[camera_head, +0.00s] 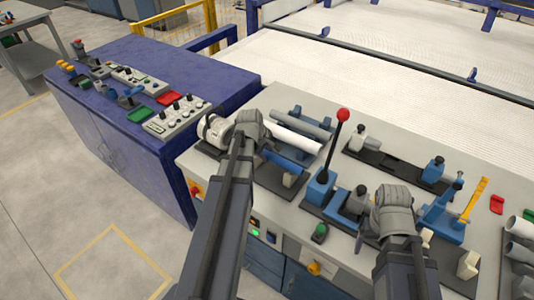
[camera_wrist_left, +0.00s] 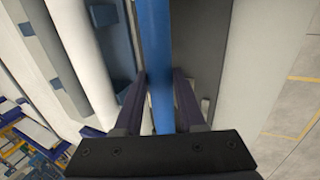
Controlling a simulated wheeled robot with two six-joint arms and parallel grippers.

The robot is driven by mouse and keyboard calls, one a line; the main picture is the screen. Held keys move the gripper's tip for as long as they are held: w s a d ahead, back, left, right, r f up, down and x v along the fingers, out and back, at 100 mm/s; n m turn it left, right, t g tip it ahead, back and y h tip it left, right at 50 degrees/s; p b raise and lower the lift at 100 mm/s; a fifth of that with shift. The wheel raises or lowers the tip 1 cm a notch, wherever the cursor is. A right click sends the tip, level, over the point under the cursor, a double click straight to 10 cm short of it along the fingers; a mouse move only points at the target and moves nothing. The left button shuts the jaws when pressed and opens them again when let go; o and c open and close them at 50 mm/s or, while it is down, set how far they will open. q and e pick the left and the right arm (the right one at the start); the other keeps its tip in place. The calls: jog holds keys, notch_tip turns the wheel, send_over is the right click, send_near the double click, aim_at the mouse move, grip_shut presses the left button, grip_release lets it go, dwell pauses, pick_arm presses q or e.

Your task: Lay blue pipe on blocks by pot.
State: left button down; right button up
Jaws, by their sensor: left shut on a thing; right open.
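The blue pipe (camera_head: 286,161) sticks out to the right of my left wrist in the head view, low over a dark base plate (camera_head: 277,187). It runs lengthwise between the two fingers of my left gripper (camera_wrist_left: 160,88) in the left wrist view. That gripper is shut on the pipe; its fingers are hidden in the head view. I cannot make out a pot for sure.
A white pipe (camera_head: 297,138) and a grey pipe (camera_head: 303,122) lie behind the blue pipe. A lever with a red knob (camera_head: 343,114) stands upright to the right. Blue fixtures (camera_head: 443,215) and several grey pipe ends (camera_head: 517,252) are at the right. A purple control console (camera_head: 205,85) stands left.

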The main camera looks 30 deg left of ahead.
pick_arm(q)
jog(key=shift+f, duration=0.55)
pick_arm(e)
jog(key=shift+f, duration=0.6)
pick_arm(q)
jog(key=shift+c, duration=2.1)
grip_release()
jog(key=shift+r, duration=0.15)
pick_arm(e)
jog(key=shift+r, duration=0.15)
pick_arm(q)
jog(key=p+v, duration=0.6)
jog(key=v, duration=0.1)
jog(key=shift+r+p, duration=0.25)
jog(key=shift+p, duration=0.15)
pick_arm(e)
notch_tip(320, 180, up, 7)
pick_arm(q)
jog(key=shift+s, duration=0.15)
